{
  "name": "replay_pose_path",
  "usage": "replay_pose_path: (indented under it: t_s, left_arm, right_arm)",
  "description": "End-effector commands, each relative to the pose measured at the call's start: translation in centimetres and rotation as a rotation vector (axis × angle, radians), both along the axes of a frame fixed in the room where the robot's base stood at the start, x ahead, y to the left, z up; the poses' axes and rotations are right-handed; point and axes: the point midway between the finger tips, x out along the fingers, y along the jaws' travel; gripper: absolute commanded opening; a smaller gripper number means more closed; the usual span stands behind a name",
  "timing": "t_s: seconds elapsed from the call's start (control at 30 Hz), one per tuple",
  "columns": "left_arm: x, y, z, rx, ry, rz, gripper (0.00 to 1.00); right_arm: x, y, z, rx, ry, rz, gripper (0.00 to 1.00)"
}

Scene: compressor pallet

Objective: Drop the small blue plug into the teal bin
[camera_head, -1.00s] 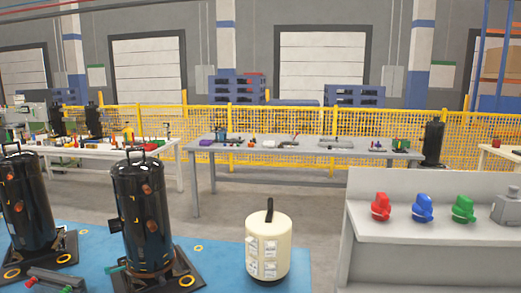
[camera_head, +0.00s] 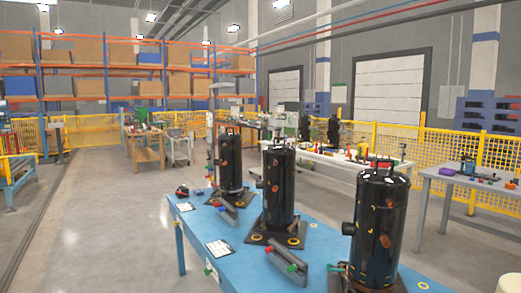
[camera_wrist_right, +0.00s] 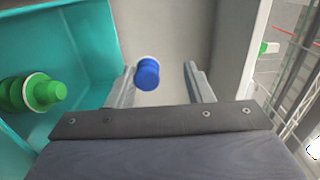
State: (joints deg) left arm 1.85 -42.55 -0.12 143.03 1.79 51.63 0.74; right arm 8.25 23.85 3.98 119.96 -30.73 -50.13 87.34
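In the right wrist view a small blue plug (camera_wrist_right: 148,73) with a pale rim stands out against a grey surface. My right gripper (camera_wrist_right: 159,66) is open, with a finger on each side of the plug; the plug is nearer the left finger, with a clear gap to the right one. I cannot tell whether it touches the left finger. The teal bin (camera_wrist_right: 85,45) is at the left, close to the left finger, and a green plug (camera_wrist_right: 35,92) lies in it. Neither gripper, plug nor bin shows in the head view.
In the head view several black compressors (camera_head: 378,225) stand on a blue table (camera_head: 225,255). A grey worktable (camera_head: 470,183) is at the right. Yellow fencing (camera_head: 410,145) runs behind. The floor (camera_head: 110,220) at the left is open. A pale wall (camera_wrist_right: 235,50) edges the grey surface in the wrist view.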

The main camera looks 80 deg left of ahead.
Motion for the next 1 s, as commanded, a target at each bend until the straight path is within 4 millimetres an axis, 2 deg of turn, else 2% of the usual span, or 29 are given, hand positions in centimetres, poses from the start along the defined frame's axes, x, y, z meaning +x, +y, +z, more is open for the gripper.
replay_pose_path:
  t_s: [0.27, 0.37, 0.7, 0.83, 1.0]
  left_arm:
    - [0.0, 0.0, 0.0, 0.000, 0.000, 0.000, 0.36]
    - [0.0, 0.0, -0.2, 0.000, 0.000, 0.000, 0.36]
    - [0.0, 0.0, -0.5, 0.000, 0.000, 0.000, 0.36]
    - [0.0, 0.0, -0.5, 0.000, 0.000, 0.000, 0.36]
    - [0.0, 0.0, -0.5, 0.000, 0.000, 0.000, 0.36]
  right_arm:
    - [-0.3, -0.1, 0.0, 0.000, 0.000, -0.001, 0.46]
    - [-1.2, -0.6, 0.0, 0.000, -0.001, -0.004, 0.46]
    - [-6.4, -2.4, 0.0, -0.001, 0.000, -0.003, 0.46]
    - [-7.2, -2.6, 0.0, 0.000, -0.001, -0.001, 0.46]
    - [-7.4, -2.7, 0.0, 0.000, 0.000, 0.000, 0.46]
